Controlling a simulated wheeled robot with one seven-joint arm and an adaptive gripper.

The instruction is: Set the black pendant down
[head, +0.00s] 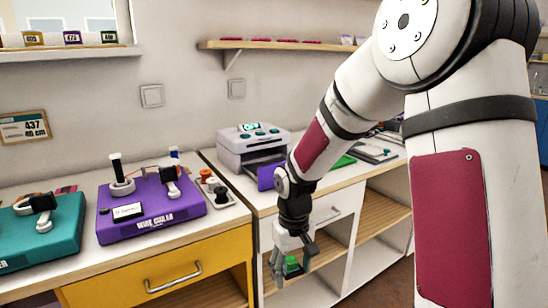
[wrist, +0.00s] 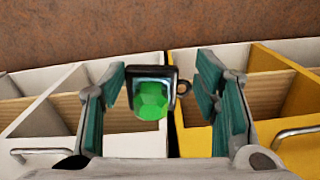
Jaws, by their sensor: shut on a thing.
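The black pendant (wrist: 137,78) shows in the wrist view as a dark square frame with a faceted green gem and a small ring on its right side. My gripper (wrist: 162,88) is shut on it, with a teal-padded finger on either side. In the head view my gripper (head: 292,262) points down in front of the white cabinet, below the worktop level. The pendant's green gem (head: 292,264) shows between the fingers there; most of its frame is hidden or too small to make out.
A purple device (head: 160,222) and a teal device (head: 55,245) stand on the left worktop, with a small tray of knobs (head: 222,192) beside the purple one. A grey machine (head: 250,150) stands at the back. A yellow drawer (head: 150,285) and open shelves (head: 325,238) are below.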

